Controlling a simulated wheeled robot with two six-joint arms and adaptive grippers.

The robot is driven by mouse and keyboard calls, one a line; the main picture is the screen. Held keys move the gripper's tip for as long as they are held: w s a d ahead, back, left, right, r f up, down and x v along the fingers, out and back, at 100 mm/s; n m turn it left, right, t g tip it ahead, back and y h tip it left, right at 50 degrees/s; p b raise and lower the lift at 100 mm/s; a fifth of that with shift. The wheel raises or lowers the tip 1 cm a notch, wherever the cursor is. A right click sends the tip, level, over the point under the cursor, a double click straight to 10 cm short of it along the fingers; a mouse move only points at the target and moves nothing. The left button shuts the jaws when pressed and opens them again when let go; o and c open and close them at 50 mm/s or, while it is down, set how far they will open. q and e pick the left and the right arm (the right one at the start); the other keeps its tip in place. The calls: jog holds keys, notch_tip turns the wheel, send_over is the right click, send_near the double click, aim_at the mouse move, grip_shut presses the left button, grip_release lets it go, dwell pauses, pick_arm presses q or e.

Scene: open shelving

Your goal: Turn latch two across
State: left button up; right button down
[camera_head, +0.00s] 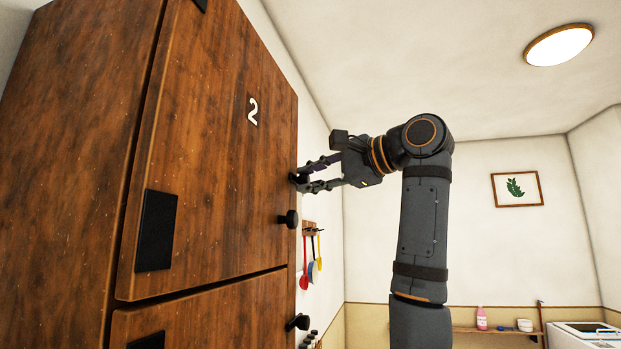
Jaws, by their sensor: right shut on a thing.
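The wooden cabinet door marked 2 (215,150) is shut at the left. A round black knob (289,219) sticks out near its right edge. Above the knob, at the door's right edge, is a small dark latch (293,178), mostly hidden by fingertips. My right gripper (299,180) comes in from the right and is shut on this latch, with one finger above and one below. The latch's exact angle cannot be told. My left gripper is not in view.
A lower door (210,320) has its own black knob (298,322). Colourful utensils hang from a wooden rack (311,229) on the wall behind. A low shelf (490,330) with a pink bottle (481,318) is far off at the right. The space right of the cabinet is open.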

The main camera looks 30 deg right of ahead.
dwell(0.3)
jog(key=c, duration=1.1)
grip_release()
jog(key=shift+s+d, duration=0.1)
jog(key=shift+d, duration=0.05)
jog(key=shift+c, duration=0.2)
jog(key=shift+s, duration=0.1)
jog(key=v, duration=0.7)
jog(key=shift+s+d, duration=0.1)
jog(key=shift+s, duration=0.05)
